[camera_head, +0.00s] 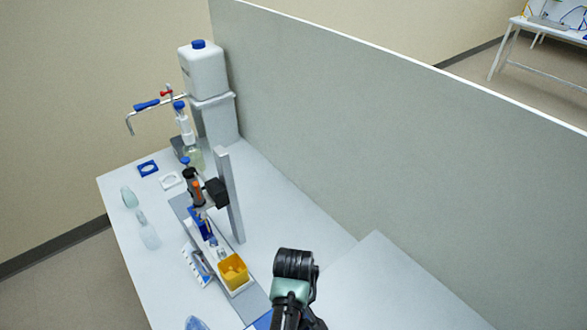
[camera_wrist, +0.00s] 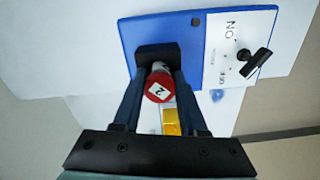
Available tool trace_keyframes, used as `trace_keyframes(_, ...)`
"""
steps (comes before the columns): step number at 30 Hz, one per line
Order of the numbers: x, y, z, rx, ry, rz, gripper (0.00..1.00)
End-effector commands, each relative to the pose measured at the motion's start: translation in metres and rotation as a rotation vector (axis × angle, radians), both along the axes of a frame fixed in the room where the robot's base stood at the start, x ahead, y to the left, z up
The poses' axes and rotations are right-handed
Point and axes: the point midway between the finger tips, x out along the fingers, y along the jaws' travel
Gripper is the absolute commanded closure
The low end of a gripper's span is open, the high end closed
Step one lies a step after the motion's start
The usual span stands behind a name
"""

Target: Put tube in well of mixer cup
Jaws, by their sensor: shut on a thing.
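In the wrist view my gripper (camera_wrist: 159,72) is shut on a tube with a red cap (camera_wrist: 158,88) marked 2. The cap faces the camera, and most of the tube's body is hidden below it. The mixer (camera_wrist: 193,20) is a blue box beneath and beyond the fingers, with a white ON/OFF panel and a black knob (camera_wrist: 256,64). A dark block lies at the fingertips over the mixer; I cannot clearly separate the cup from the fingertips, and its well is hidden. In the head view only a blue corner of the mixer (camera_head: 262,321) shows, beside my arm.
A yellow box (camera_head: 233,271) stands near the mixer; yellow also shows in the wrist view (camera_wrist: 172,122). Behind it is an upright grey post (camera_head: 229,195). A white bottle with a blue cap (camera_head: 203,69) stands farther back. A grey partition (camera_head: 370,120) runs along the bench.

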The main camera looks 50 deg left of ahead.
Motion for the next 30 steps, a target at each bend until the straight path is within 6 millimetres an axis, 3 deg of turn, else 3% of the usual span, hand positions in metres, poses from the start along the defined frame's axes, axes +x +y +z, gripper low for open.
trace_keyframes(8,0.0,0.0,-0.004,-0.001,0.001,0.0,1.0)
trace_keyframes(9,0.0,0.0,-0.003,-0.001,0.0,0.0,0.53)
trace_keyframes(13,0.0,0.0,-0.003,-0.001,0.001,0.0,0.3)
trace_keyframes(23,0.0,0.0,-0.001,0.0,0.0,0.0,0.28)
trace_keyframes(30,0.001,0.001,0.025,0.002,-0.004,0.0,0.28)
